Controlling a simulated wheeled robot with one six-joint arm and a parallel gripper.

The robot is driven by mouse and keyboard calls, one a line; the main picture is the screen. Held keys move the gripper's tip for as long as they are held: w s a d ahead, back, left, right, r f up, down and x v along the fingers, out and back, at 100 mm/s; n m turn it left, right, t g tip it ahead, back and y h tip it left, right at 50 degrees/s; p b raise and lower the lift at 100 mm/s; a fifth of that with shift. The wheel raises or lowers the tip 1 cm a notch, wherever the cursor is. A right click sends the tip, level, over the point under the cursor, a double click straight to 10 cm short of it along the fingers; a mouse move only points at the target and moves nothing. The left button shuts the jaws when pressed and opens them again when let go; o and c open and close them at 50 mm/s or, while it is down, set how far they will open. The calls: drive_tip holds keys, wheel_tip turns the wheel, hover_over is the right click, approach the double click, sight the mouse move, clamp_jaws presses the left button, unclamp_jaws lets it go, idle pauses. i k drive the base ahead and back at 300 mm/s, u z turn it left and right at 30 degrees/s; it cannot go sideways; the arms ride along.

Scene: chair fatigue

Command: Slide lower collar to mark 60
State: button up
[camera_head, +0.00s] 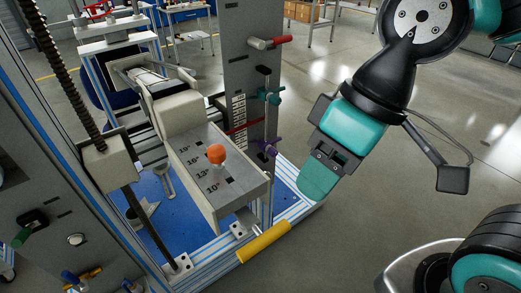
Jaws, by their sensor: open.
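A thin upright rod (267,120) stands beside a grey post in the middle of the view. A purple collar with a side handle (268,146) sits low on it, and a teal collar (270,97) sits higher. The purple one is the lower of the two. A white scale (239,112) runs up the post; its numbers are too small to read. My gripper (318,182) is open, to the right of the purple collar and apart from it, with teal fingers pointing down. Nothing shows between the fingers.
A red bar (243,127) crosses the scale, and a red handle (270,43) sticks out above. A grey box with an orange knob (217,154) stands left of the rod. A yellow handle (264,242) juts out below. Floor is open to the right.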

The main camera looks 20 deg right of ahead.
sight(260, 144)
drive_tip(key=z, duration=0.35)
drive_tip(key=k, duration=0.45)
drive_tip(key=z, duration=1.5)
drive_tip(key=i, duration=0.85)
drive_tip(key=u, duration=0.9)
drive_tip(key=i, duration=0.6)
drive_tip(key=u, duration=0.6)
